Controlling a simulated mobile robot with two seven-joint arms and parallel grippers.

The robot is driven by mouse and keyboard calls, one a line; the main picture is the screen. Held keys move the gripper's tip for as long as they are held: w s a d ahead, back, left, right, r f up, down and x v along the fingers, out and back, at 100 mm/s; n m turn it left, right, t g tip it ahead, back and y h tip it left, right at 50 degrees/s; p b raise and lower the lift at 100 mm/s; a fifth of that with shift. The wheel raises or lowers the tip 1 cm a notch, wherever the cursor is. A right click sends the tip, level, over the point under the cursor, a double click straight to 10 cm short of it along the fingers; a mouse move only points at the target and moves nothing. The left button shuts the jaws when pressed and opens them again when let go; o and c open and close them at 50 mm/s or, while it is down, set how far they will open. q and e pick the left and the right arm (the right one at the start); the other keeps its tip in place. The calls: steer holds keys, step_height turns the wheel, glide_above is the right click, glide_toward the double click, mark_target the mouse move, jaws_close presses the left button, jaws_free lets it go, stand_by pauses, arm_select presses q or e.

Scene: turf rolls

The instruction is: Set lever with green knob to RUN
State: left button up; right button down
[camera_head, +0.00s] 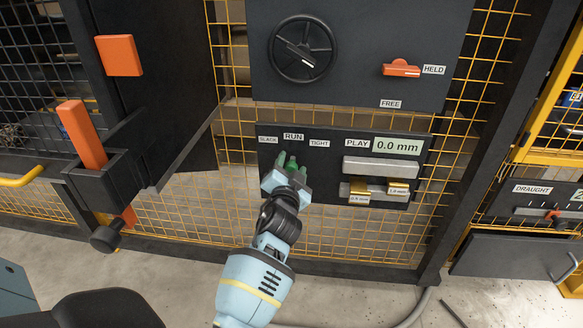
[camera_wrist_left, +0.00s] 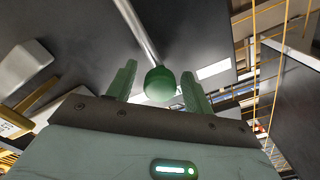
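The lever's green knob (camera_wrist_left: 160,84) shows in the left wrist view at the end of a metal rod (camera_wrist_left: 137,32). My left gripper (camera_wrist_left: 158,88) has its two green fingers apart, one on each side of the knob, with a small gap visible on both sides. In the head view my left gripper (camera_head: 291,162) is at the lower panel (camera_head: 330,150), just below the RUN label (camera_head: 293,137). SLACK (camera_head: 268,140) is to its left and TIGHT (camera_head: 319,143) to its right. Fingers and wrist hide most of the lever there. My right gripper is out of view.
Right of the lever are a PLAY display (camera_head: 397,146) reading 0.0 mm, a grey bar (camera_head: 381,167) and brass-coloured blocks (camera_head: 398,187). Above are a black handwheel (camera_head: 302,48) and an orange handle (camera_head: 401,69). An orange-ended bar (camera_head: 82,134) stands out at left.

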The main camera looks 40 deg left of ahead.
arm_select(q)
steer(key=shift+s, duration=0.1)
steer(key=p+v, duration=0.1)
steer(key=v, duration=0.5)
steer(key=shift+s+d, duration=0.45)
steer(key=shift+s, duration=0.25)
